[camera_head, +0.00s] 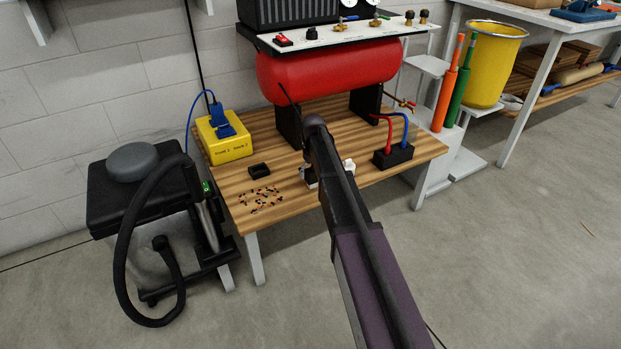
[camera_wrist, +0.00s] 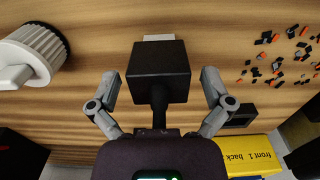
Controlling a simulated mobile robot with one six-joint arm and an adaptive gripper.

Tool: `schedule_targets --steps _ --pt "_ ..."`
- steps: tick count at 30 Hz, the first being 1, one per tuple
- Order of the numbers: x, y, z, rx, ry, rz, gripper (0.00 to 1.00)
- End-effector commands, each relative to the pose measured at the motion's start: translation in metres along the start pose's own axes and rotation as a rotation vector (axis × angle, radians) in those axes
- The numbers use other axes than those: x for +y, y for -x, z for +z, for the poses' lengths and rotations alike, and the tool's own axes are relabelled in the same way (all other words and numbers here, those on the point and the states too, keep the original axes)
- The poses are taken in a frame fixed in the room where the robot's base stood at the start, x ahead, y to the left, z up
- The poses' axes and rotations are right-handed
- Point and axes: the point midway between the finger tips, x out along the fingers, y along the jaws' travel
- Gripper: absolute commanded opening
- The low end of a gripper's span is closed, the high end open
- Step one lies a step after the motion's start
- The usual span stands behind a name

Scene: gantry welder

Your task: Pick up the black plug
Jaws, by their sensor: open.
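A black block with a short dark stem, which looks like the black plug (camera_wrist: 158,66), is in the middle of the wrist view. A pale piece (camera_wrist: 158,37) shows at its far edge. My gripper (camera_wrist: 160,78) is open, with one finger on each side of the block. Gaps show between the fingers and the block; I cannot tell its depth relative to the fingertips. In the head view my arm hides most of this spot on the wooden table (camera_head: 225,187).
A small black box (camera_head: 260,170), scattered bits (camera_head: 262,200) and a yellow box (camera_head: 229,149) with a blue plug (camera_head: 222,122) lie left. A white ribbed knob (camera_wrist: 34,55) is close by. A red tank (camera_head: 330,72) stands behind; a black block with red and blue cables (camera_head: 393,156) is right.

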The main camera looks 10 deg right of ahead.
Motion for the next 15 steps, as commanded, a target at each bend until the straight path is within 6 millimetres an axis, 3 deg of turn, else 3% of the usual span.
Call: schedule_targets --steps 3,11,12,15 --pt "-0.0001 0.0 0.0 0.0 0.0 0.0 1.0" --pt "-0.0003 -0.0001 -0.0001 0.0 0.0 0.0 0.23" --pt "-0.0003 -0.0001 -0.0001 0.0 0.0 0.0 0.17" --pt "-0.0003 -0.0001 -0.0001 0.0 0.0 0.0 0.16"
